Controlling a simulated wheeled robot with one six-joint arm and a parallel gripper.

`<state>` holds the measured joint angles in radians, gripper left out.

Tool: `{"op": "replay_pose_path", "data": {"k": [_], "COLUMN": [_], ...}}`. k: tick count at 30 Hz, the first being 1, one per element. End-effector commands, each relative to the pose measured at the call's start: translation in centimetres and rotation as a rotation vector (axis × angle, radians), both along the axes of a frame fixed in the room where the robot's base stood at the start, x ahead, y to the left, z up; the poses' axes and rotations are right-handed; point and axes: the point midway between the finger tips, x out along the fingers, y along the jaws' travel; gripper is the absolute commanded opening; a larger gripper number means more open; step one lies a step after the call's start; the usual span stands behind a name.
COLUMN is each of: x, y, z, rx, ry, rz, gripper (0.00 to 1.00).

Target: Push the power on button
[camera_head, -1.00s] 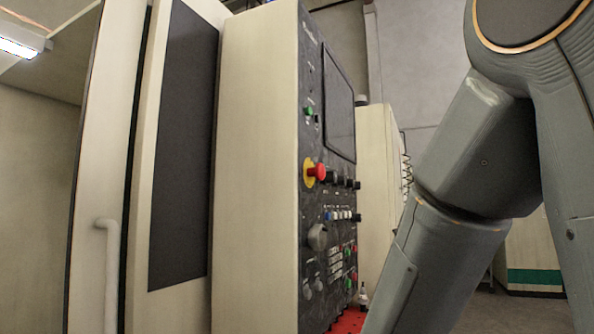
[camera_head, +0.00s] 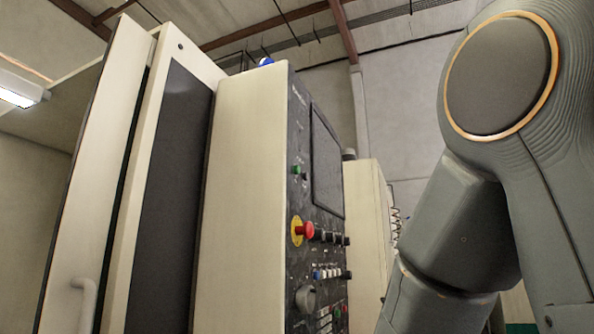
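The machine's control panel (camera_head: 292,253) stands upright and is seen at a steep angle in the head view. A small green button (camera_head: 296,170) sits on its upper part, left of the dark screen (camera_head: 326,163). A red emergency stop on a yellow ring (camera_head: 300,230) is below it. Small red and green buttons show near the bottom edge, partly cut off. No lettering is readable, so I cannot tell which button is power on. My arm fills the right side. My gripper is out of the frame.
The beige machine cabinet (camera_head: 240,200) and a door with a dark window (camera_head: 172,200) and a handle (camera_head: 86,300) are on the left. Another beige cabinet (camera_head: 367,215) stands behind the panel. My arm is to the right of the panel.

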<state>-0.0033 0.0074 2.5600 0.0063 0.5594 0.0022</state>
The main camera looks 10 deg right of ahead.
Motion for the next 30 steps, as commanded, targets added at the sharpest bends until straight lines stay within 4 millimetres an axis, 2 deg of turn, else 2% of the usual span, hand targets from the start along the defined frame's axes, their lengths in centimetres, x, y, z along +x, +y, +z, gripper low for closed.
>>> {"op": "replay_pose_path", "data": {"k": [1, 6, 8, 30], "x": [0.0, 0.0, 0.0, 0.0], "y": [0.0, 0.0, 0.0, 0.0], "z": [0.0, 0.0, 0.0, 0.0], "rx": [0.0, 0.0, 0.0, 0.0], "ry": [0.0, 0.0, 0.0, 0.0], "rz": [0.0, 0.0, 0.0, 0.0], "gripper": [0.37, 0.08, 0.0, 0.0]}}
